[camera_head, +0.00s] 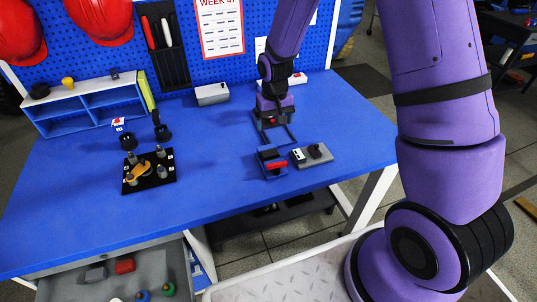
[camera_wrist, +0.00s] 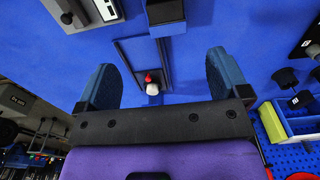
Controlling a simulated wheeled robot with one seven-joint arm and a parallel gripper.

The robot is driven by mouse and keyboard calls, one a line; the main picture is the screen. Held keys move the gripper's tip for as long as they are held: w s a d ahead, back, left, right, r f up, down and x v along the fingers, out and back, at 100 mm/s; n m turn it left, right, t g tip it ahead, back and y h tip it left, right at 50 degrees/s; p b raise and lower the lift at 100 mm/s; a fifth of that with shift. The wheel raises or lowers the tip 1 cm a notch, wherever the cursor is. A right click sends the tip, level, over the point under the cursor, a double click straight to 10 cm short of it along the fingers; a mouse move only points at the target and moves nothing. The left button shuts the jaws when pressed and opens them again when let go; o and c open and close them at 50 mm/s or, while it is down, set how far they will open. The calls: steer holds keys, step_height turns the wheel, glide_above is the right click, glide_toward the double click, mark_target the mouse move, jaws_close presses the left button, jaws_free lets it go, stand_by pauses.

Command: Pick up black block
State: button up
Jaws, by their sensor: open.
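A small black block (camera_head: 268,154) appears to sit on a dark blue fixture (camera_head: 264,170), behind a red bar (camera_head: 277,166). In the wrist view a dark block (camera_wrist: 165,12) lies at the top edge, partly cut off; I take it to be the same block. My gripper (camera_head: 276,137) is above the table, behind the fixture in the head view. Its two dark blue fingers are wide apart, and it also shows in the wrist view (camera_wrist: 163,75). Nothing is held between the fingers. A small red and white part (camera_wrist: 151,84) shows between them, lower down.
A grey plate with a black knob (camera_head: 313,155) stands right beside the fixture. A black board with pegs (camera_head: 148,172) is at the left, with dark cylinders behind it. A grey box (camera_head: 212,94) and blue shelf (camera_head: 85,106) stand at the back. The blue table (camera_head: 215,150) is clear between.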

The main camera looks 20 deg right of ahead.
glide_above(270, 154)
step_height(270, 154, down, 5)
steer(key=f, duration=0.5)
steer(key=shift+w+d+f, duration=0.1)
steer(key=shift+w, duration=0.1)
steer(key=shift+s+f, duration=0.2)
steer(key=shift+f, duration=2.55)
steer(key=shift+c, duration=0.2)
steer(key=c, duration=1)
